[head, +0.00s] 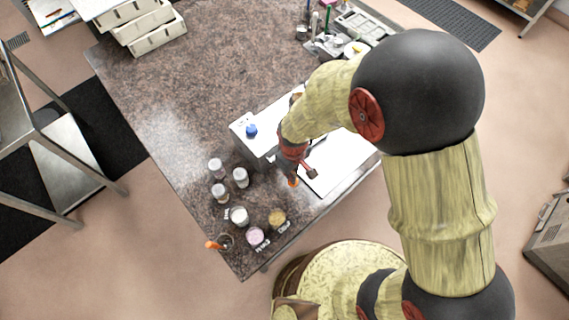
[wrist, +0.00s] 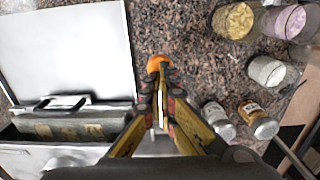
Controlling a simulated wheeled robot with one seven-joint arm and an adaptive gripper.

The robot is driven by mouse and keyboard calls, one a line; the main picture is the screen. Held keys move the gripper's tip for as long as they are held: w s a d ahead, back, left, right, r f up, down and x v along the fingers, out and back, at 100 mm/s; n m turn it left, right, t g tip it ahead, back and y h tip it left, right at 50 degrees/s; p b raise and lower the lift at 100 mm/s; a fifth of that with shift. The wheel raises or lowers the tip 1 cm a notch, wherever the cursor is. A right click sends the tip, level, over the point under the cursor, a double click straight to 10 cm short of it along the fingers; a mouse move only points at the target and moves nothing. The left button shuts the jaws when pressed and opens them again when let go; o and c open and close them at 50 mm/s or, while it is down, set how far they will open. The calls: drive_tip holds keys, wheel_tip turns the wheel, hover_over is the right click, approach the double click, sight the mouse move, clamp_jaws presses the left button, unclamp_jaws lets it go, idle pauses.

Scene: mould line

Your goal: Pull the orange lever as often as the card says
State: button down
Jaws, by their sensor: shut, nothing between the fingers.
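The orange lever shows as a round orange knob (wrist: 157,63) just beyond my fingertips in the wrist view. In the head view an orange tip (head: 293,182) shows just below my gripper (head: 297,170), near the counter's front edge. My gripper is shut and empty in the wrist view (wrist: 160,82), with its fingertips close to the knob. I cannot tell whether they touch it. The lever's shaft is hidden by my fingers. I cannot make out a card with a readable number in either view.
Several jars, including a pink one (head: 256,236) and a yellow one (head: 277,217), stand near the front corner. A white box with a blue knob (head: 251,130) and a white panel (wrist: 65,45) are close to my gripper. The counter's middle (head: 230,80) is clear.

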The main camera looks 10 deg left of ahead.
wheel_tip(320, 180, up, 12)
drive_tip(key=p, duration=0.7)
drive_tip(key=shift+f, duration=0.15)
idle(1.1)
drive_tip(key=s+d+r+m+t+b, duration=0.2)
drive_tip(key=d+m+b, duration=0.3)
drive_tip(key=d+b, duration=0.6)
drive_tip(key=s+d+r+m+t+b, duration=0.3)
drive_tip(key=s+d+r+m+b, duration=0.2)
drive_tip(key=d+b, duration=0.6)
drive_tip(key=shift+s+d+t+b, duration=0.2)
drive_tip(key=shift+d+t+b, duration=0.15)
drive_tip(key=shift+b, duration=0.65)
